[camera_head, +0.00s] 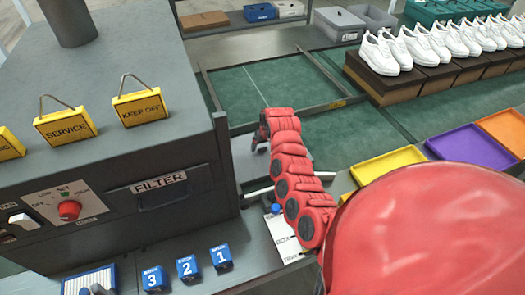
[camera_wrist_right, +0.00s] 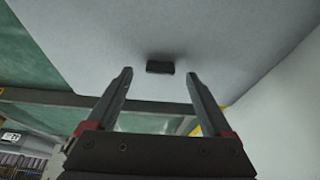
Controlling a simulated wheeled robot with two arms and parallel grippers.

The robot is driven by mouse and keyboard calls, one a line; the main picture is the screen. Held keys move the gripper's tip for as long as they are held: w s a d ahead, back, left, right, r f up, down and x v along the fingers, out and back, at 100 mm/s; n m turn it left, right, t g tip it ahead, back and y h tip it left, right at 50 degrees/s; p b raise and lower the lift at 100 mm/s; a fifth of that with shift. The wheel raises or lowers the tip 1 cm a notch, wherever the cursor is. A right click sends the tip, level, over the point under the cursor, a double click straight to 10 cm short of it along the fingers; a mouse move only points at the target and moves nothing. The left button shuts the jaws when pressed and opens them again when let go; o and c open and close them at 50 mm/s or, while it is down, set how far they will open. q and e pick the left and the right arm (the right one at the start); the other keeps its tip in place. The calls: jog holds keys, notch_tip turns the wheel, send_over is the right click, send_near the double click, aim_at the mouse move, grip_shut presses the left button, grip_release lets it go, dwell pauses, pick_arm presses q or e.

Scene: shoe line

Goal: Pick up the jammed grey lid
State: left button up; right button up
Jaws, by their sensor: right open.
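My right gripper (camera_head: 256,143) is at the end of the red arm, beside the right side of the dark grey machine (camera_head: 120,130). In the right wrist view its two fingers (camera_wrist_right: 158,74) are open, with nothing between them. Ahead of the fingertips is a broad light grey surface (camera_wrist_right: 90,40) with a small dark block (camera_wrist_right: 160,67) on it. The block looks apart from both fingers. I cannot tell for certain whether this surface is the grey lid. I cannot make out the lid in the head view; my red arm hides part of that area. My left gripper is not in view.
The green conveyor (camera_head: 355,135) runs behind my right arm. White shoes (camera_head: 415,45) stand on brown boxes at the right. Yellow (camera_head: 385,163), purple (camera_head: 470,147) and orange trays lie nearer. Numbered blue blocks (camera_head: 187,267) sit in front of the machine.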

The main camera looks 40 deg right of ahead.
jog(key=shift+x, duration=0.9)
grip_shut()
